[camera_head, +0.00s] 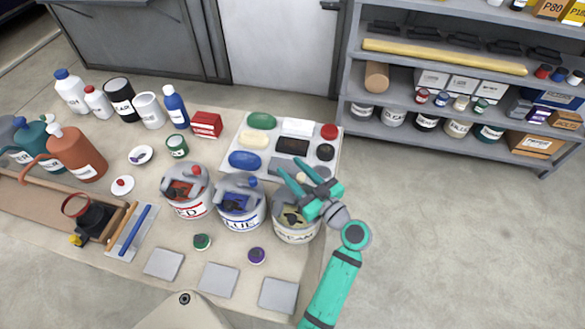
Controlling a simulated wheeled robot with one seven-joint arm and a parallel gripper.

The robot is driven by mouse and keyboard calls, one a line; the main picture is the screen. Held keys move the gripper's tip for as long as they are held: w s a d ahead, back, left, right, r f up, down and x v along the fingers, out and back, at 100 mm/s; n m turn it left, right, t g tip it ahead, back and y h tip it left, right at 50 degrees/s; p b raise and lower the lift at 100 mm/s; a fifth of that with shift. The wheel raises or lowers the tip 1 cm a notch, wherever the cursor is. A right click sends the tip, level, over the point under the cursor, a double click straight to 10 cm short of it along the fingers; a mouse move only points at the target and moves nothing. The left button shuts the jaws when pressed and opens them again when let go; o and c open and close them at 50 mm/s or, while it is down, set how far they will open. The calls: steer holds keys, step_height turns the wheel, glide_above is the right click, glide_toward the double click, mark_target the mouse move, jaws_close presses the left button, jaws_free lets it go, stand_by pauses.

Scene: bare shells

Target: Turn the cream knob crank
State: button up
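The cream can (296,228), a grey tin with a cream label, stands at the right end of a row of cans on the table. Its lid has a grey crank part, partly covered by my gripper. My teal gripper (308,177) is over the top of this can. Its two fingers look spread apart, with the grey crank part behind and between them. The cream knob itself is not clearly visible, and I cannot tell whether a finger touches the crank.
The blue can (240,210) and red can (188,204) stand close by on the left. A white tray (331,172) with coloured lumps lies behind. Grey tiles (218,279) and small lidded pots lie in front. Bottles crowd the left; open floor lies right.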

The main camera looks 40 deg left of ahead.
steer(key=shift+a, duration=0.4)
steer(key=shift+w, duration=0.1)
jaws_close()
steer(key=shift+g, duration=0.3)
steer(key=shift+s+a+n+g+h, duration=0.2)
steer(key=shift+s+n+g, duration=0.45)
steer(key=shift+n+g, duration=0.65)
steer(key=shift+s+a+n+g+h, duration=0.1)
steer(key=shift+s+n+g+h, duration=0.15)
steer(key=shift+s+n+g, duration=0.95)
steer(key=shift+s+a+n+g+h, duration=0.2)
steer(key=shift+n+g, duration=0.4)
steer(key=shift+g, duration=1.4)
steer(key=shift+w, duration=0.1)
jaws_free()
